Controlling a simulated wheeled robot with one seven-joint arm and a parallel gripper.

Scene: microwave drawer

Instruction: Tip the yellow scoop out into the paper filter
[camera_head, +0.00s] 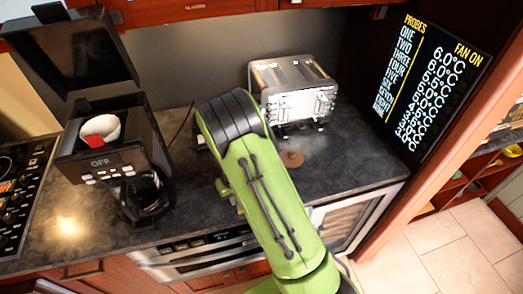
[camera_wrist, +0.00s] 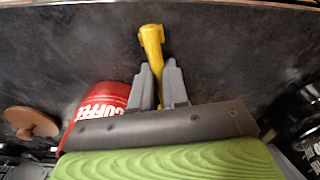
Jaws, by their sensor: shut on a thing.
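The yellow scoop (camera_wrist: 152,42) shows in the wrist view. My gripper (camera_wrist: 159,82) is shut on it, and it sticks out past the fingertips over the dark counter. I cannot tell whether anything is in the scoop. The coffee maker's lid (camera_head: 75,55) stands open. The filter does not show in the wrist view.
A red coffee can (camera_wrist: 105,95) stands close left of my gripper. A brown round lid (camera_head: 292,158) lies on the counter (camera_head: 350,160). A silver toaster (camera_head: 290,95) stands at the back. A glass carafe (camera_head: 148,195) sits under the coffee maker. A stove (camera_head: 15,185) is at far left.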

